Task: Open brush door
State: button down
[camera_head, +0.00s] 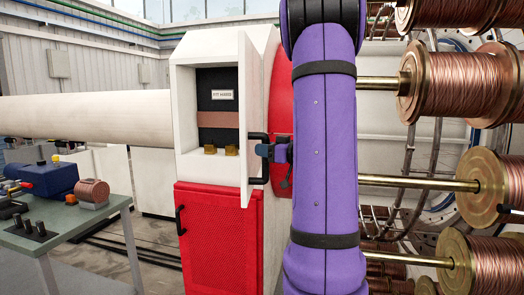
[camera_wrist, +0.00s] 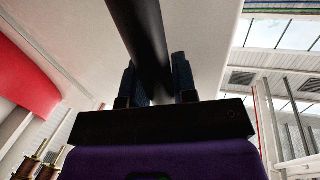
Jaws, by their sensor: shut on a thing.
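The brush door (camera_head: 244,120) is a white panel on the white cabinet and stands swung open, seen nearly edge-on in the head view. Its black bar handle (camera_head: 258,137) is on the door's right side. My gripper (camera_head: 265,150) is shut on this handle. In the wrist view, the two dark fingers of my gripper (camera_wrist: 158,82) sit on either side of the black handle bar (camera_wrist: 141,40), with the white door panel (camera_wrist: 200,30) behind. Inside the open compartment (camera_head: 218,105) are a dark panel with a small label, a copper-brown band and brass-coloured blocks.
A red mesh door (camera_head: 218,235) with a black handle is below the compartment. Copper wire spools (camera_head: 460,85) on brass rods fill the right side. A workbench (camera_head: 75,225) with a blue machine stands at left. My purple arm hides the middle.

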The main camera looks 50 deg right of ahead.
aim_at(264, 138)
jog(key=shift+a+f, duration=0.1)
jog(key=shift+a, duration=0.05)
jog(key=c, duration=0.9)
grip_release()
jog(key=shift+s+a, duration=0.1)
jog(key=shift+s, duration=0.05)
jog(key=shift+r, duration=0.2)
jog(key=shift+r, duration=0.25)
jog(key=r, duration=0.2)
jog(key=s+r, duration=0.1)
jog(key=shift+a, duration=0.3)
jog(key=o, duration=0.5)
jog(key=shift+s+a, duration=0.45)
jog(key=shift+s, duration=0.2)
jog(key=shift+s+a, duration=0.4)
jog(key=shift+s, duration=0.2)
jog(key=shift+c, duration=0.2)
jog(key=s+a, duration=0.2)
jog(key=s, duration=0.1)
jog(key=s+a+r, duration=0.1)
jog(key=s+a, duration=0.1)
jog(key=s, duration=0.1)
jog(key=s+a, duration=0.3)
jog(key=shift+s+r, duration=0.15)
jog(key=shift+s, duration=0.05)
jog(key=c, duration=0.5)
jog(key=shift+o, duration=0.2)
